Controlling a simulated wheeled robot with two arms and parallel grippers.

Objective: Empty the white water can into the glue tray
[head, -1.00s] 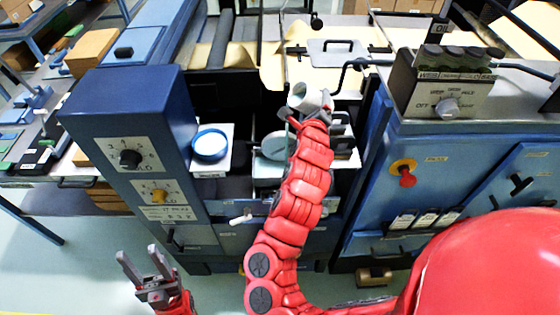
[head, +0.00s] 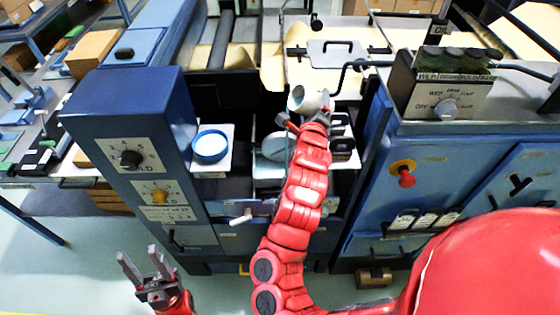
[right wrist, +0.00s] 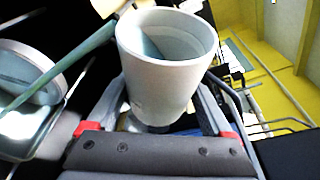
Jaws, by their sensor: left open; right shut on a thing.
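The white can (head: 308,101) is in my right gripper (head: 322,112), which is shut on it above the middle bay of the machine. It is tilted, its mouth toward the left in the head view. In the right wrist view the can (right wrist: 160,80) sits between the fingers, with pale greenish content inside. A pale green streak (right wrist: 70,65) runs from its rim toward the lower left; it looks like water. A pale tray (head: 268,172) with a round grey dish (head: 276,147) lies below the can; I cannot tell which part is the glue tray. My left gripper (head: 140,270) is open and empty at lower left.
A blue-rimmed round container (head: 210,146) stands on a white plate left of the bay. A blue control cabinet (head: 135,150) is on the left and another with a red knob (head: 406,178) on the right. A black crank (head: 350,72) rises behind the can.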

